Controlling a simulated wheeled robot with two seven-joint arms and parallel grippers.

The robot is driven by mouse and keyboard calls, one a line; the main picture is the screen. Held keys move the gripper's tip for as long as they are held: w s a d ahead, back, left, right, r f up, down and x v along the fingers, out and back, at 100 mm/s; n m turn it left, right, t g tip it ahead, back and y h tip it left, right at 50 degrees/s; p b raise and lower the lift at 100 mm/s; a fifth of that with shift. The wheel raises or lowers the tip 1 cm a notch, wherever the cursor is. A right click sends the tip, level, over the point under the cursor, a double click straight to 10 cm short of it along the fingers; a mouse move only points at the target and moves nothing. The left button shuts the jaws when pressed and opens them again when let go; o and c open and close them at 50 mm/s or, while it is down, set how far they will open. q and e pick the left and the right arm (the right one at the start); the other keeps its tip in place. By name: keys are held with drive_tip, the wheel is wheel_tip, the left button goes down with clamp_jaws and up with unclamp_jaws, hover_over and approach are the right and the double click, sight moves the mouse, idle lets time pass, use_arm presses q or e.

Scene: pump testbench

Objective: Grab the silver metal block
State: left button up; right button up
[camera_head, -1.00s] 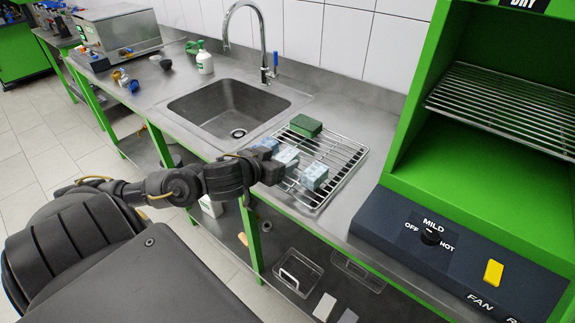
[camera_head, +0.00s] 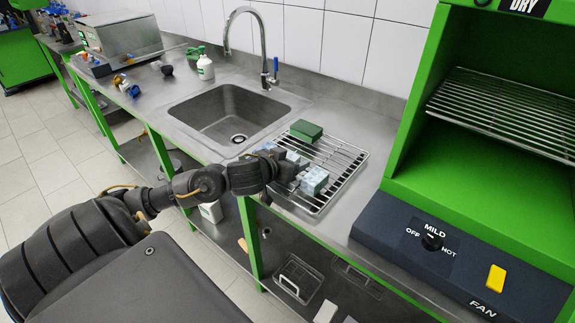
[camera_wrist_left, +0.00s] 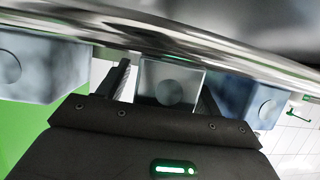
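A pale silver-grey block (camera_wrist_left: 170,85) with a round mark on its face lies between the two fingers of my left gripper (camera_wrist_left: 165,92) in the left wrist view. The fingers stand on either side of it, with a visible gap at least on one side. In the head view, my left gripper (camera_head: 288,172) reaches over the front of the wire rack (camera_head: 345,160) and partly hides the middle block (camera_head: 297,158). A bluish block (camera_wrist_left: 40,68) sits to the left and another (camera_wrist_left: 250,100) to the right in the wrist view. My right gripper is not in view.
A green block (camera_head: 306,130) lies at the back of the rack. A light blue block (camera_head: 314,181) is close to the right of the gripper. The sink (camera_head: 230,115) is to the left, and the green dryer cabinet (camera_head: 470,170) to the right.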

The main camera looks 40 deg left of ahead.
sight(291, 156)
use_arm(q)
drive_tip(key=c, duration=1.2)
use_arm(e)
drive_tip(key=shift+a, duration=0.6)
